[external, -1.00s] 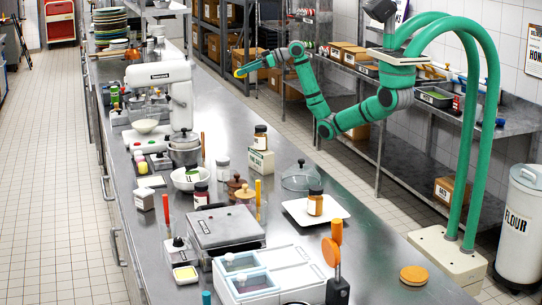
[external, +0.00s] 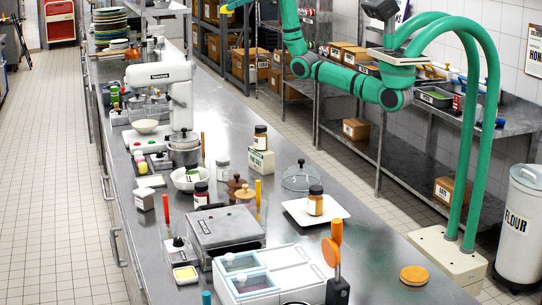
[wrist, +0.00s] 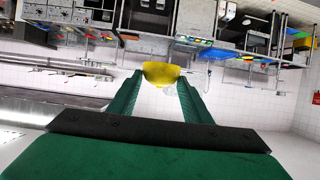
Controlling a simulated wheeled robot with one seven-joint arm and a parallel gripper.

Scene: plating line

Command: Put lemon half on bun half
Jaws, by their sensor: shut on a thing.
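My gripper (wrist: 160,84) is shut on the yellow lemon half (wrist: 163,72), which sits between the green fingertips in the wrist view. In the external view my gripper (external: 229,6) is high at the top edge, partly cut off, with a bit of yellow at its tip. It is well above the counter and far from its front end. A round orange-brown piece (external: 413,275), which looks like the bun half, lies flat on the bare front right of the steel counter (external: 375,250). Nothing is seen on top of it.
A white plate (external: 296,212) with a brown jar (external: 315,203) stands behind the round piece. A glass dome (external: 300,178), a white lidded bin (external: 262,275) and an orange-topped tool (external: 335,262) stand nearby. Steel shelves (external: 420,125) line the right wall.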

